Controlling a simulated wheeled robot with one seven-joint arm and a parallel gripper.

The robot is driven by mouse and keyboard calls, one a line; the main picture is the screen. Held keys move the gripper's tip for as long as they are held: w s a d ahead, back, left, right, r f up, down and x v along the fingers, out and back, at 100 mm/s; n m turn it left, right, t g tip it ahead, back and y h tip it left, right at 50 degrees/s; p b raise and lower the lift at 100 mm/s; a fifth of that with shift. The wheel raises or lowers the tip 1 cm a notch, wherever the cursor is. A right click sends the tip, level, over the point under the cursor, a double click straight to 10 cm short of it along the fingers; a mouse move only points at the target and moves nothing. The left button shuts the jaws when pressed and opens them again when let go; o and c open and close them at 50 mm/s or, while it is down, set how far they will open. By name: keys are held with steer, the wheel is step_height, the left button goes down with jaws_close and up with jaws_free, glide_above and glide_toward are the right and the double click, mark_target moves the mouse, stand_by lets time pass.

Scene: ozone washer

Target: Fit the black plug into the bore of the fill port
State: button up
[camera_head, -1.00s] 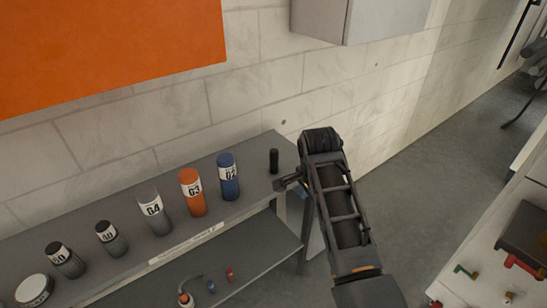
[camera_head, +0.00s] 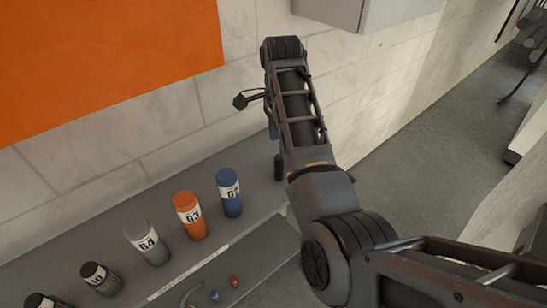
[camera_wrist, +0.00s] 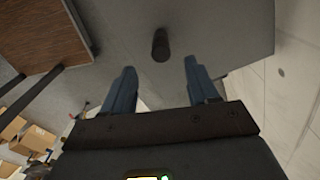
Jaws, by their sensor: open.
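The black plug (camera_head: 278,168) appears to be the dark upright cylinder near the right end of the shelf top, partly hidden by my arm in the head view. The wrist view shows the plug (camera_wrist: 160,45) standing on the grey surface, beyond and roughly between my fingertips. My gripper (camera_wrist: 159,68) is open, with two blue fingers apart and nothing between them. In the head view only a bit of blue finger shows beside my arm, above the plug. I cannot make out the fill port in either view.
Labelled cylinders stand left of the plug: blue (camera_head: 229,192), orange (camera_head: 189,215), grey (camera_head: 147,242) and darker ones. The shelf top (camera_head: 100,215) runs along a tiled wall. An orange panel (camera_head: 100,70) and a grey cabinet (camera_head: 335,12) are on the wall above.

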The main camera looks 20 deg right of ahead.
mark_target(279, 160)
steer(key=shift+f+p, duration=0.35)
steer(key=shift+f, duration=3.55)
steer(key=shift+c, duration=0.3)
jaws_close()
